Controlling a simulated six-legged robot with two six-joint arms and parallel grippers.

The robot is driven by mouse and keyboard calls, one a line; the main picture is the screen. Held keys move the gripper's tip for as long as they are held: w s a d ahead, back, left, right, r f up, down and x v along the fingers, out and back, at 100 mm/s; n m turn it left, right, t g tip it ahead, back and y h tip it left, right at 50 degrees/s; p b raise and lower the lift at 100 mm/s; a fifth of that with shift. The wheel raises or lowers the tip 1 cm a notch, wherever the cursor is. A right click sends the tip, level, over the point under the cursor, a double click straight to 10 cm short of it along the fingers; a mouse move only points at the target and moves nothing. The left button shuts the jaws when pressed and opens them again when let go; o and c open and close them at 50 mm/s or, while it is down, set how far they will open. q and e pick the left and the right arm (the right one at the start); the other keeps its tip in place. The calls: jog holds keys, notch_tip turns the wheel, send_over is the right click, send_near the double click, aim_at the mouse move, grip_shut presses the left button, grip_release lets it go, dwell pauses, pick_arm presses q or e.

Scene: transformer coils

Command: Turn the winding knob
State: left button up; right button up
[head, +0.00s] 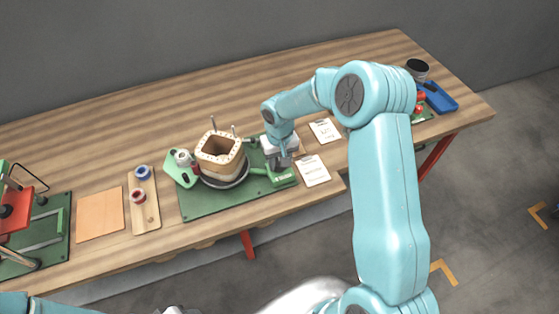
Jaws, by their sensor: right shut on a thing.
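A coil winder stands on a green base plate (215,206) on the wooden bench. It carries a square, cream-coloured coil former (219,148) on a round dark plate. At its right end is a green housing (283,177). My right gripper (284,160) points down at this end and is shut on the winding knob, which is mostly hidden by the fingers. My left gripper is out of view; only a piece of my left arm shows at the bottom left.
Left of the winder are a wooden strip with spools (144,200), an orange sheet (100,214) and a red device on a green mat (58,225). White cards (313,170) lie to the right. A blue tray (439,98) and a dark cup (417,68) sit at the far right.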

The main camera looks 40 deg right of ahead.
jog(key=m+b, duration=0.1)
jog(key=b, duration=0.1)
jog(key=m+b, duration=0.4)
jog(key=shift+w+f+b, duration=0.1)
jog(key=shift+f+b, duration=0.15)
jog(key=shift+b, duration=0.15)
jog(key=m+b, duration=0.4)
jog(key=m, duration=0.1)
jog(key=shift+r+m, duration=0.15)
jog(key=shift+m, duration=0.25)
jog(key=m+b, duration=0.2)
jog(key=m, duration=0.1)
jog(key=shift+m, duration=0.3)
jog(key=m+b, duration=0.1)
jog(key=m, duration=0.2)
jog(key=shift+m, duration=0.4)
jog(key=m+b, duration=0.1)
jog(key=m, duration=0.2)
jog(key=shift+r, duration=0.1)
jog(key=shift+m+b, duration=0.55)
jog(key=shift+m, duration=1.65)
